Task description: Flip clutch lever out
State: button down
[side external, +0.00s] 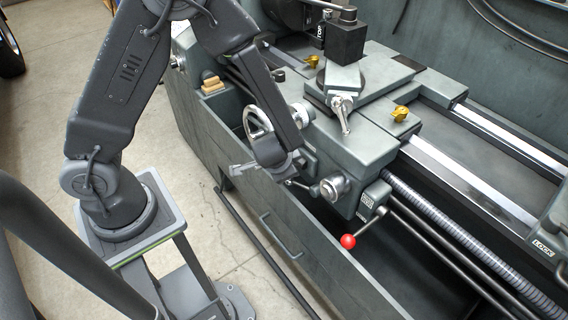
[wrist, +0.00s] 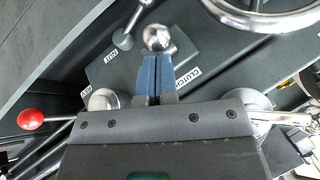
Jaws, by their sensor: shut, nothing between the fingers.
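In the wrist view, a panel with a CLUTCH label (wrist: 188,77) lies below my gripper (wrist: 157,60). My gripper's blue fingers are closed together with nothing between them. A shiny ball knob (wrist: 157,38) shows just beyond the fingertips; I cannot tell whether they touch it. It appears to be the clutch lever's end, and its shaft is hidden behind the fingers. In the side view, my gripper's end is at the lathe's front apron (side external: 340,190), with the fingertips not clearly seen.
A red-knobbed lever (wrist: 30,120) also shows in the side view (side external: 347,241). A handwheel (wrist: 268,18) is at upper right. The lead screw (side external: 440,235) runs right of the apron.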

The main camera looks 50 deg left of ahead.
dwell(0.4)
jog(key=shift+s+f, duration=0.2)
jog(key=shift+f, duration=0.1)
jog(key=shift+s+f, duration=0.1)
notch_tip(320, 180, down, 6)
jog(key=s, duration=0.1)
jog(key=shift+s+f, duration=0.25)
jog(key=shift+s, duration=0.15)
dwell(0.4)
dwell(0.5)
